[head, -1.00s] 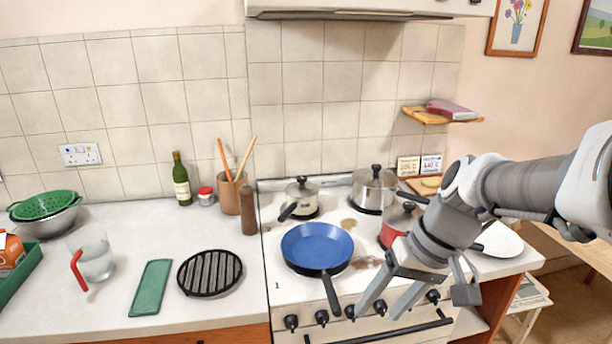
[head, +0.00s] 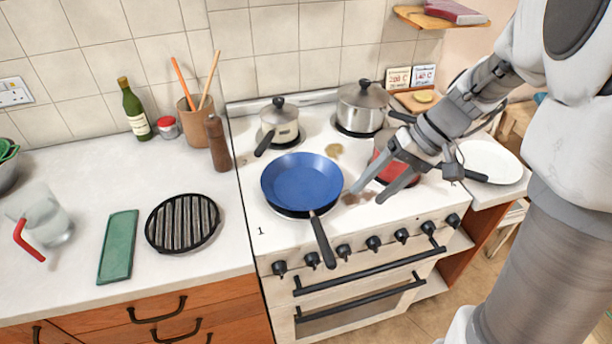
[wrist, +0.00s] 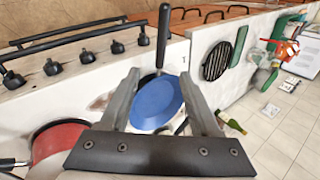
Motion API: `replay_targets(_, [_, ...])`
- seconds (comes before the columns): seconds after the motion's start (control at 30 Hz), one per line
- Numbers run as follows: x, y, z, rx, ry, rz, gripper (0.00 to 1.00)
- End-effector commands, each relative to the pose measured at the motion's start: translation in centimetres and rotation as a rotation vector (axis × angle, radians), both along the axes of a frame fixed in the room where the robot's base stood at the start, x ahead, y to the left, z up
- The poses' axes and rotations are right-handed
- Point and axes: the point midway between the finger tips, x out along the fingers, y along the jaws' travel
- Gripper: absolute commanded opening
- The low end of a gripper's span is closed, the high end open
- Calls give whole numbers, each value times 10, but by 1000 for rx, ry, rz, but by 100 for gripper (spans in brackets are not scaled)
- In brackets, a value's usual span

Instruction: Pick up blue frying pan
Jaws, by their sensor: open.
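The blue frying pan (head: 302,182) sits on the front left of the white stove top, with its black handle (head: 323,242) pointing toward the front edge, over the knobs. My gripper (head: 367,194) is open and empty, to the right of the pan and above the stove. In the wrist view the pan (wrist: 157,101) shows between and beyond the open fingers (wrist: 160,95), its handle pointing up in the picture. The gripper looks apart from the pan.
A red pot (head: 383,167) is partly hidden behind my gripper. Two steel pots with lids (head: 281,122) (head: 362,105) stand at the back of the stove. A black grill plate (head: 183,223) and green board (head: 118,246) lie on the left counter. A white plate (head: 490,161) is at right.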

Motion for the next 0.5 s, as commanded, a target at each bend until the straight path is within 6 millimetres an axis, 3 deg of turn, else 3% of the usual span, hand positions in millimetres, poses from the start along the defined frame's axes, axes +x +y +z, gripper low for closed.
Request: replay_targets(0.5, [-5,55,-86,-1,5,2,63])
